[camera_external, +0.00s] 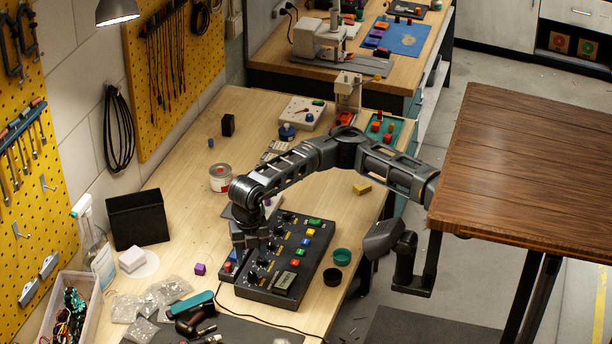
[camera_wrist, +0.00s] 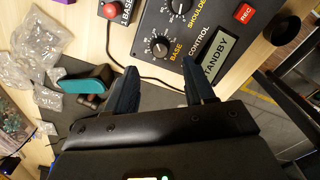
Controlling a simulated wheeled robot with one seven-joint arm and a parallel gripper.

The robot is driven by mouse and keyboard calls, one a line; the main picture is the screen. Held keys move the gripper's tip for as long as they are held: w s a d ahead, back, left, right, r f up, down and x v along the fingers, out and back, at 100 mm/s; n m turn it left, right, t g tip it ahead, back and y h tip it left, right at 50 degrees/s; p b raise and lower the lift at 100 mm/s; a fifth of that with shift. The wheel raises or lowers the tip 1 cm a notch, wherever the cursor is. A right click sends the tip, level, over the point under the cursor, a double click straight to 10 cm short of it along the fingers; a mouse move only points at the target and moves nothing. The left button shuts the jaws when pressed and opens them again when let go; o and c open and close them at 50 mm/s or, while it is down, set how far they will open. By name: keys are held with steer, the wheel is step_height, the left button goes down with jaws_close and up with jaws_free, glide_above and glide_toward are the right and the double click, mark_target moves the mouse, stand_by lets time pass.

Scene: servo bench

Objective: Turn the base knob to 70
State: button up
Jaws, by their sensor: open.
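The black control box (camera_external: 281,262) lies on the wooden bench in the external view. Its base knob (camera_wrist: 160,47) shows in the wrist view as a round black knob inside a white printed scale, labelled BASE. The knob's exact setting is too small to read. My gripper (camera_wrist: 159,67) is open and empty, with its two dark fingers apart. In the wrist view the knob appears between and just beyond the fingertips, and I see no contact. In the external view my gripper (camera_external: 245,240) hangs over the left side of the box.
The shoulder knob (camera_wrist: 181,6) sits beside the base knob. A display (camera_wrist: 218,62) reads STANDBY near a red REC button (camera_wrist: 244,14). A small box with a red button (camera_wrist: 111,10) stands left of the panel. A cable and plastic bags (camera_wrist: 35,50) lie nearby.

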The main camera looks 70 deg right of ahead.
mark_target(252, 275)
steer(key=shift+f, duration=3.2)
steer(key=shift+c, duration=0.5)
jaws_close()
